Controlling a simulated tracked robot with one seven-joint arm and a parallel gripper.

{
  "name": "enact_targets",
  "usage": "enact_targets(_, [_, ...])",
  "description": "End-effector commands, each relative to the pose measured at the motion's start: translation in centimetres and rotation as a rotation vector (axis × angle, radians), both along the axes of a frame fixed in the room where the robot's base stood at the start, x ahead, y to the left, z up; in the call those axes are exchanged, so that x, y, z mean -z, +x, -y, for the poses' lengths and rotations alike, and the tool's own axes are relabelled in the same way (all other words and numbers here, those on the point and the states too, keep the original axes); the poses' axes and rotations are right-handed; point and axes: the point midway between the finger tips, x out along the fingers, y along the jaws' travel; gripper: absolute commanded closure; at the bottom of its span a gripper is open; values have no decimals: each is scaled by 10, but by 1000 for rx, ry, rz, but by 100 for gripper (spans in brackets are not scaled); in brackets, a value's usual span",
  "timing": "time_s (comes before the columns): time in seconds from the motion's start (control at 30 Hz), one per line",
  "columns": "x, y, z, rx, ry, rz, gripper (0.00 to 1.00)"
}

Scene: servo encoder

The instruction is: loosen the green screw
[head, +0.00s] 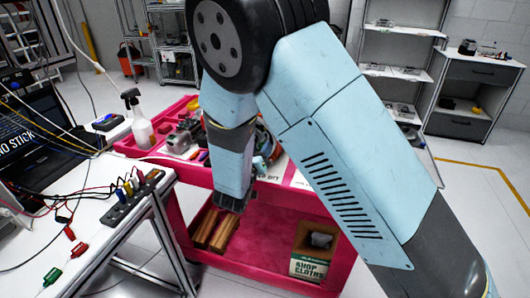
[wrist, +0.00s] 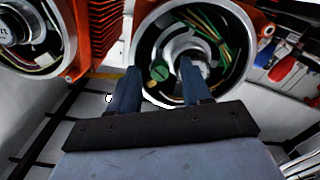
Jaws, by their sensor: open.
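In the wrist view, the green screw (wrist: 158,71) is a small round knob inside a round, open servo housing (wrist: 148,98). It sits beside a white and metal hub in the housing's middle. My gripper (wrist: 160,67) is open, with one blue finger to the left of the screw and one to the right in the picture. Nothing is held between the fingers. The gap in depth between the fingertips and the screw is hard to tell. The right finger covers part of the hub. In the head view my arm hides the screw and housing.
Green and yellow wires (wrist: 212,35) run inside the housing near the right finger. Orange finned housing (wrist: 97,30) and a second round opening (wrist: 30,35) lie to the left. Screwdrivers (wrist: 283,68) lie at the right. A pink cart (head: 185,170) stands below my arm.

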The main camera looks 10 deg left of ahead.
Motion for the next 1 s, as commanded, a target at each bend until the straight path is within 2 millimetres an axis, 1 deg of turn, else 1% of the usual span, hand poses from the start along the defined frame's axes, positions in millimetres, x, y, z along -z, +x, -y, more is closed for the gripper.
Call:
enact_targets(0.13, [0, -9, -1, -2, 0, -1, 52])
enact_targets(0.27, [0, -28, -3, -3, 0, 0, 52])
enact_targets(0.5, [1, -75, -7, -4, 0, -1, 52])
enact_targets(0.7, [1, -111, -9, -3, 0, -1, 52])
enact_targets(0.83, [1, -127, -11, -2, 0, -1, 52])
enact_targets(1.0, [1, -137, -11, 0, 0, 0, 52])
